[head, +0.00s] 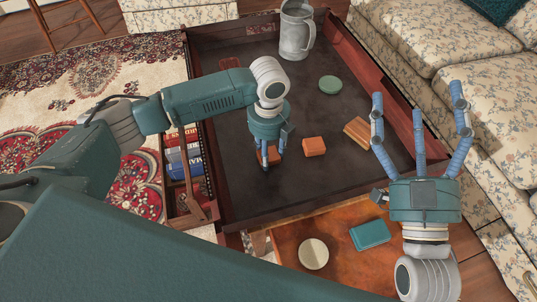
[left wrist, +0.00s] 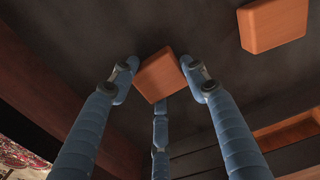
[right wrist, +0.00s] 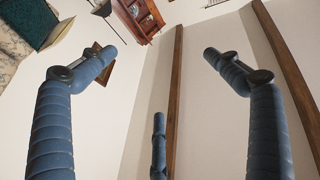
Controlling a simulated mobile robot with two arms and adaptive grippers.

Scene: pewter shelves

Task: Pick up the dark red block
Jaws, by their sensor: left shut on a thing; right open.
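My left gripper (head: 271,158) reaches down into the dark sunken table top and is shut on a small orange-brown block. In the left wrist view this block (left wrist: 158,76) sits tilted between the fingertips. I cannot tell whether it still touches the surface. A dark red block (head: 229,63) lies at the far left of the table top, well away from both grippers. A second orange-brown block (head: 314,146) lies just right of my left gripper and also shows in the left wrist view (left wrist: 273,25). My right gripper (head: 418,92) is open and empty, fingers up, at the right.
The table (head: 222,175) has raised reddish-brown rims. A grey pitcher (head: 295,32), a green disc (head: 330,85) and a striped wooden block (head: 358,131) stand on it. A cream disc (head: 313,254) and teal box (head: 370,235) lie on the orange-brown surface in front. A sofa (head: 445,40) borders the right.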

